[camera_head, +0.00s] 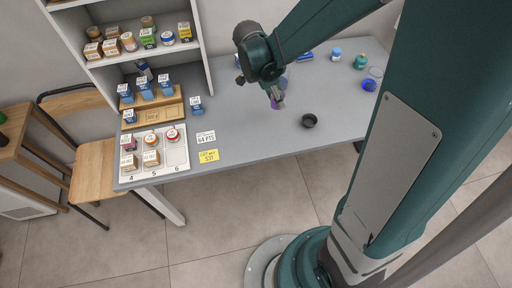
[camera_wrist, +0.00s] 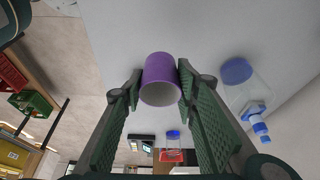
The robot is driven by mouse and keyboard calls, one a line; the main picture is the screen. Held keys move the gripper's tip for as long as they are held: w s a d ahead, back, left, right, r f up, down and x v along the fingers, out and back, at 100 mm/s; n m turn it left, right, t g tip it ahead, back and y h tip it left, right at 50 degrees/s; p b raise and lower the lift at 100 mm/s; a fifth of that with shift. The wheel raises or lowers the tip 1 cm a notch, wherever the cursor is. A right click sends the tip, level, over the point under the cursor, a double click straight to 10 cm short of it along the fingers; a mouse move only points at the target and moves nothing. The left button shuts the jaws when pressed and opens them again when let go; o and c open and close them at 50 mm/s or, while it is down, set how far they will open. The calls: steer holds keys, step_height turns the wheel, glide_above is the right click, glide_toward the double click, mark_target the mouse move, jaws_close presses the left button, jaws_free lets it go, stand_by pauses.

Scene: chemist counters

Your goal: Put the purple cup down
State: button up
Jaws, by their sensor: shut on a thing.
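The purple cup (camera_wrist: 160,72) is between the fingers of my gripper (camera_wrist: 158,90) in the wrist view, with its pale open end facing the camera. Both fingertips touch its sides, so my gripper is shut on it. In the head view my gripper (camera_head: 278,101) is over the grey counter (camera_head: 245,125), and a small purple part of the cup (camera_head: 276,104) shows at the fingertips. I cannot tell whether the cup touches the counter.
A black cup (camera_head: 309,121) stands right of my gripper near the front edge. Blue-capped jars (camera_head: 336,54) and a blue cup (camera_head: 369,85) are farther right.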

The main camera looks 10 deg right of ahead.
steer(key=s+a, duration=1)
steer(key=shift+s+a+m, duration=0.15)
steer(key=shift+a+m, duration=0.15)
steer(key=shift+a, duration=0.05)
steer(key=shift+f+b, duration=0.95)
steer(key=shift+f, duration=1.95)
steer(key=shift+f+b, duration=0.5)
steer(key=shift+f, duration=1.6)
steer(key=shift+f, duration=0.2)
steer(key=o, duration=0.7)
steer(key=shift+r, duration=0.25)
